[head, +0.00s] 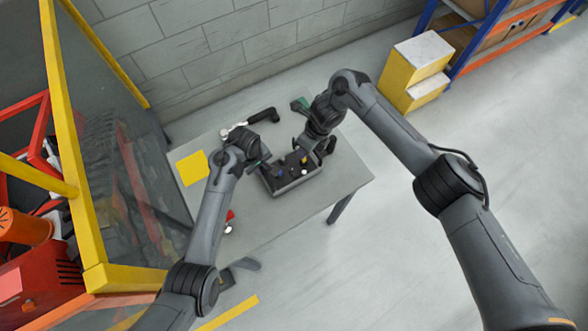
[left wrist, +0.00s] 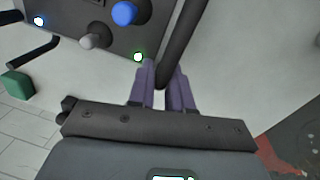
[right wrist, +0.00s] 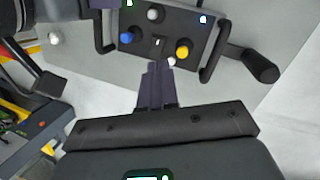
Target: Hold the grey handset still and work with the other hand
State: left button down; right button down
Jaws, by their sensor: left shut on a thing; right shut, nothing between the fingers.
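The grey handset (head: 297,184) is a box with a dark panel and black side handles, lying on the table. The right wrist view shows its panel (right wrist: 141,46) with a blue knob (right wrist: 126,38), a grey knob (right wrist: 155,14), a yellow knob (right wrist: 182,52) and a small white round part (right wrist: 171,62). My left gripper (left wrist: 163,80) is shut on one side handle (left wrist: 181,45); its purple fingers straddle the bar. My right gripper (right wrist: 158,68) is shut and empty, its tips by the panel's near edge beside the white part. I cannot tell whether they touch.
The grey table (head: 250,232) also holds a yellow sheet (head: 192,168), a black-handled tool (head: 264,115) and a small red item (head: 230,215). A yellow-framed fence (head: 95,277) stands at left, a block wall (head: 200,40) behind. Bare tabletop lies right of the handset.

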jog(key=s+a+r+n+t+h, duration=0.1)
jog(key=s+r+n, duration=0.1)
jog(key=n, duration=1.4)
jog(key=s+r+n+t+h, duration=0.1)
jog(key=s+r+n+t, duration=0.1)
jog(key=n, duration=1.3)
notch_tip(320, 180, up, 2)
jog(key=shift+s+a+r+n, duration=0.15)
jog(key=shift+s+a+n, duration=0.2)
jog(key=shift+s+n, duration=0.1)
